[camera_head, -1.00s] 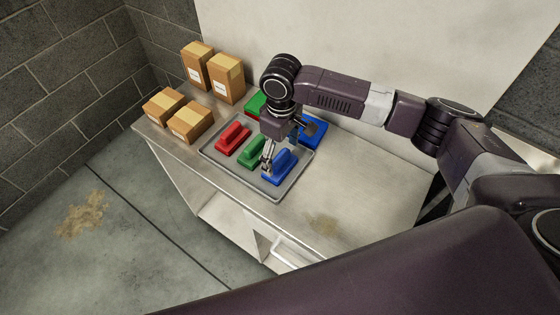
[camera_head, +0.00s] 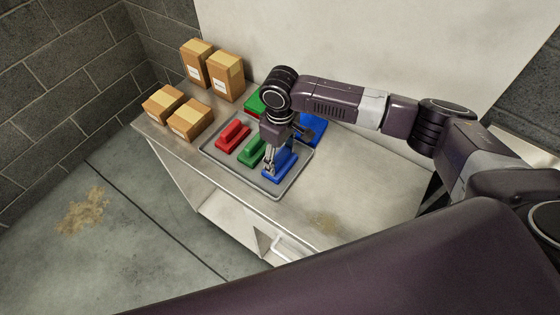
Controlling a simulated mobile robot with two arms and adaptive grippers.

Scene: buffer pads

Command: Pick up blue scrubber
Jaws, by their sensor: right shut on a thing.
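The blue scrubber (camera_head: 281,168) is at the front right of a grey tray (camera_head: 228,164) on the metal table. My right gripper (camera_head: 270,170) reaches down from above and is shut on the blue scrubber at its left end. The scrubber appears to be still in the tray; I cannot tell whether it is raised. The fingertips are small and partly merge with the scrubber. My left gripper does not show.
A red scrubber (camera_head: 232,136) and a green scrubber (camera_head: 252,149) lie in the tray to the left. Behind the gripper are a green block (camera_head: 254,101) and a blue block (camera_head: 315,128), partly hidden. Several cardboard boxes (camera_head: 227,77) stand at the back left. The table's right side (camera_head: 365,185) is clear.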

